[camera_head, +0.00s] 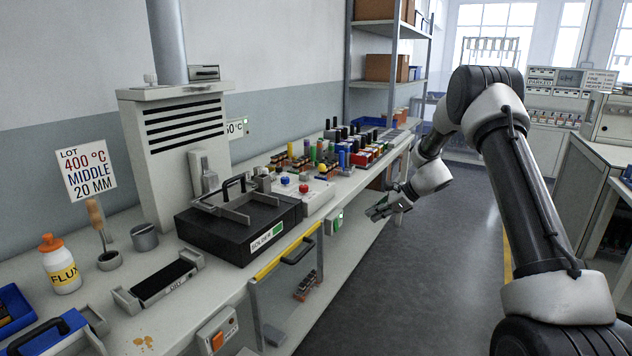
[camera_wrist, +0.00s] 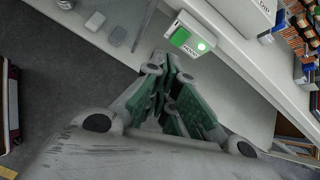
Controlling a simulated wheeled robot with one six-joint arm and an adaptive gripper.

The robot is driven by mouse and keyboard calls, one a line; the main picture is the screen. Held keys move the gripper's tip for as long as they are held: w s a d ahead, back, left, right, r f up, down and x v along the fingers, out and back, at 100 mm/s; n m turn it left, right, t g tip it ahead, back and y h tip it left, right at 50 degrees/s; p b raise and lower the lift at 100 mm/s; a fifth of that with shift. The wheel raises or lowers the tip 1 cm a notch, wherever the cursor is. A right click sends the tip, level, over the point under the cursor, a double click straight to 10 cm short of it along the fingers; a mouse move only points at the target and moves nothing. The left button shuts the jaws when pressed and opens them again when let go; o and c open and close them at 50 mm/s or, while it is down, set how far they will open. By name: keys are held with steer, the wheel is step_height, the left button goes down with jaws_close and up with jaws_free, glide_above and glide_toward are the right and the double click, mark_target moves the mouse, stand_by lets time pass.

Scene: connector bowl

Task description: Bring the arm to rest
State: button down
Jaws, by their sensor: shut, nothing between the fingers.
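My gripper (camera_head: 390,206) hangs in the air in front of the bench edge, at the end of my bent arm on the right of the head view. In the wrist view my gripper (camera_wrist: 172,95) shows its green-padded fingers drawn together, with nothing between them. Nothing is held.
The long bench holds a black solder unit (camera_head: 240,225), a flux bottle (camera_head: 60,264), a black-topped tray (camera_head: 160,283) and several coloured parts (camera_head: 345,150). The floor (camera_head: 420,270) between bench and my arm is clear. Another bench (camera_head: 600,190) stands at right.

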steer(key=s+d+n+g+h, duration=0.1)
steer(key=s+d+n+g, duration=0.15)
steer(key=s+n, duration=0.65)
steer(key=s+d+r+n+h, duration=0.1)
steer(key=s+r+n, duration=0.3)
steer(key=s+r, duration=0.4)
steer(key=s+d+r+n+t+h, duration=0.1)
steer(key=s+r, duration=0.7)
steer(key=s, duration=1)
steer(key=s+d+r+n+t+h, duration=0.1)
steer(key=s+d+r+n+h, duration=0.2)
steer(key=s+r+n, duration=0.4)
steer(key=s+r+h, duration=0.1)
steer(key=s, duration=0.6)
steer(key=shift+d+r+h, duration=0.15)
steer(key=shift+r+h, duration=0.2)
steer(key=shift+h, duration=0.05)
